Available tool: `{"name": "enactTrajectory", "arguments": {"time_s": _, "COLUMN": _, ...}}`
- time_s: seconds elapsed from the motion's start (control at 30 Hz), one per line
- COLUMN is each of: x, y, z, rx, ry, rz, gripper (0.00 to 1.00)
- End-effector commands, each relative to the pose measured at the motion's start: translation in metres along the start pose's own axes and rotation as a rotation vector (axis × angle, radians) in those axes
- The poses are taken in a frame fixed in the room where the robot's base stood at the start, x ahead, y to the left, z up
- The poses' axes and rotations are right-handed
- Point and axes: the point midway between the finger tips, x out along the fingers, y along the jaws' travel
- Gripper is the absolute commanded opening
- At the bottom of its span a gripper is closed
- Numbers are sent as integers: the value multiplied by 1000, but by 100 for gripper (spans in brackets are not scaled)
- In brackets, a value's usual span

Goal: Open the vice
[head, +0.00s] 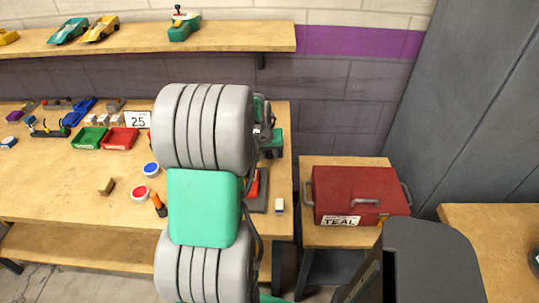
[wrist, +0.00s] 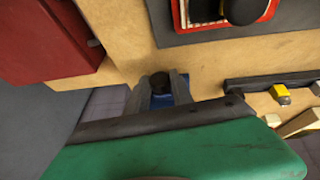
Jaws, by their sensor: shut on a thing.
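My gripper (wrist: 162,80) shows in the wrist view, its two grey fingers shut on a small dark, rounded piece (wrist: 159,82), which looks like the vice's handle. A small blue part (wrist: 160,101), likely of the vice, shows between the fingers. My green hand with its dark edge covers the lower part of that view, so most of the vice is hidden. The grip is by the bench edge. In the head view my arm hides the fingers and the vice; part of my green hand shows beside the arm at the bench's right end.
A red toolbox (head: 358,194) labelled TEAL stands on a lower stand right of the workbench (head: 60,205). Green (head: 88,138) and red (head: 120,138) trays, several small parts and a "25" card (head: 138,119) lie on the bench. A shelf (head: 230,38) with model cars hangs above.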

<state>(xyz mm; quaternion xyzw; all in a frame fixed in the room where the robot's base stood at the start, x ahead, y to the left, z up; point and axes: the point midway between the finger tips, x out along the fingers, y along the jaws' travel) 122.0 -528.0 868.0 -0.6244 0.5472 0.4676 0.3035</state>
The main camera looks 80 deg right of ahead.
Motion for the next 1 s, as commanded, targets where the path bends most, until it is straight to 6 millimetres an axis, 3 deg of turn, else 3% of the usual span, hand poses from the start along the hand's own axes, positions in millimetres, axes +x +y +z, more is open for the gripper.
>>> {"name": "enactTrajectory", "arguments": {"time_s": 0.5, "x": 1, "y": -7, "z": 0, "rx": -127, "ry": 1, "rz": 298, "gripper": 0}}
{"name": "enactTrajectory", "arguments": {"time_s": 1.0, "x": 1, "y": -7, "z": 0, "rx": -149, "ry": 3, "rz": 361, "gripper": 0}}
